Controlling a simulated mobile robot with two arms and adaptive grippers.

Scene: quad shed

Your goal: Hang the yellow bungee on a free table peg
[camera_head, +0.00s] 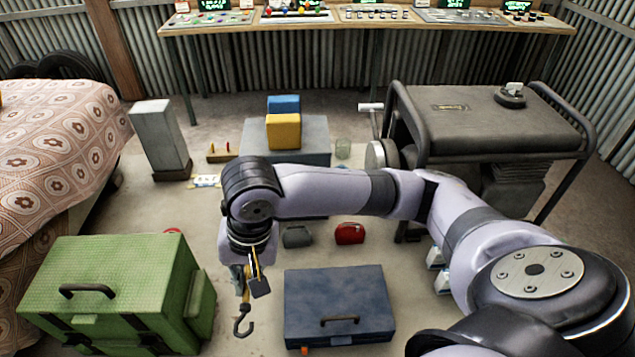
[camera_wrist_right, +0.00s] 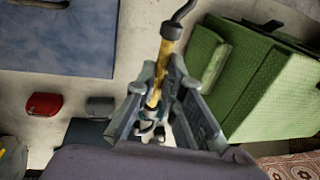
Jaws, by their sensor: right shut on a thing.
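My right gripper (camera_head: 247,285) points down above the floor, between the green case and the blue case. It is shut on the yellow bungee (camera_wrist_right: 166,58). In the right wrist view, the yellow cord lies between the two fingers (camera_wrist_right: 163,85), with a dark hook (camera_wrist_right: 183,12) sticking out beyond them. In the head view, the hook (camera_head: 243,322) hangs below the fingers, and a little yellow (camera_head: 256,266) shows at the gripper. A long table (camera_head: 400,28) stands against the back wall. I cannot make out a free peg on it. My left gripper is not in view.
The green case (camera_head: 110,285) is close on the left and the blue case (camera_head: 338,300) close on the right. A grey generator (camera_head: 480,125) stands at the right. A yellow box (camera_head: 283,132), a blue box (camera_head: 283,104) and a grey pillar (camera_head: 160,137) stand farther back. A patterned bed (camera_head: 60,150) is left.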

